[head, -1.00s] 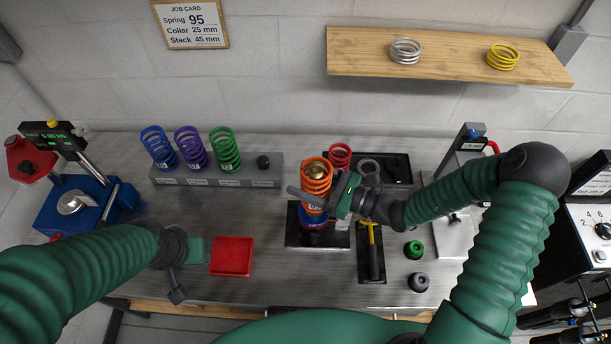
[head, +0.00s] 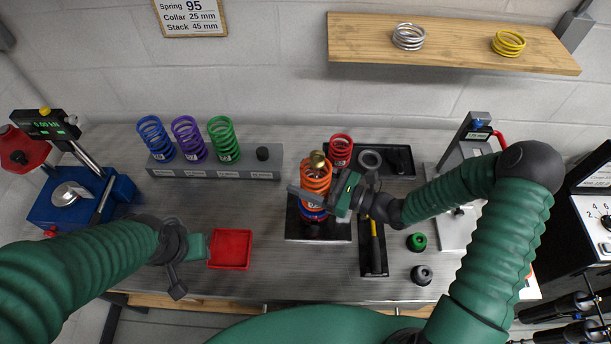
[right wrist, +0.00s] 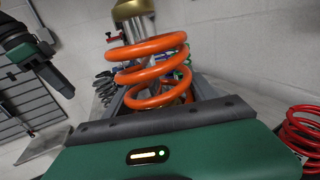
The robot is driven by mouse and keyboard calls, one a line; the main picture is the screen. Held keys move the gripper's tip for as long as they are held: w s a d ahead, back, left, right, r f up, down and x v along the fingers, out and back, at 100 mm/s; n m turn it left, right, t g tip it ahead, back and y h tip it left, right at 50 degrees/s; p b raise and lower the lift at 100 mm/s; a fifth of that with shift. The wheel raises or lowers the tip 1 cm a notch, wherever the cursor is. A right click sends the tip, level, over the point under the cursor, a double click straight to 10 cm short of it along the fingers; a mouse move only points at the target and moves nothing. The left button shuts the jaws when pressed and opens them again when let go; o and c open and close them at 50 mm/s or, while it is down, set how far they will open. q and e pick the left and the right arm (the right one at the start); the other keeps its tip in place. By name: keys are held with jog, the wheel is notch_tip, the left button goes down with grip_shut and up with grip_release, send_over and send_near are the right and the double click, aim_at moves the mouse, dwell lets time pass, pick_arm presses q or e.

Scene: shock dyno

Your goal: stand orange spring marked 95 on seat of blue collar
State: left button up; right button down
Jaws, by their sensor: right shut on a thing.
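The orange spring (head: 316,181) is around the upright shock on the dark plate, with the gold top (head: 317,157) standing above its coils. My right gripper (head: 318,196) is shut on the spring from the right. In the right wrist view the orange coils (right wrist: 152,72) surround the silver shaft (right wrist: 138,28). The blue collar (head: 313,213) shows just below the spring and gripper; I cannot tell whether the spring touches its seat. My left gripper (head: 178,272) hangs empty left of the red tray; its jaw opening is unclear.
The red tray (head: 231,249) lies left of the shock's plate (head: 330,233). A grey rack (head: 220,167) holds blue, purple and green springs. The bench around the red tray is clear.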

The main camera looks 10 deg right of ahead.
jog(key=shift+s+a+r, duration=0.1)
jog(key=shift+c, duration=1)
grip_release()
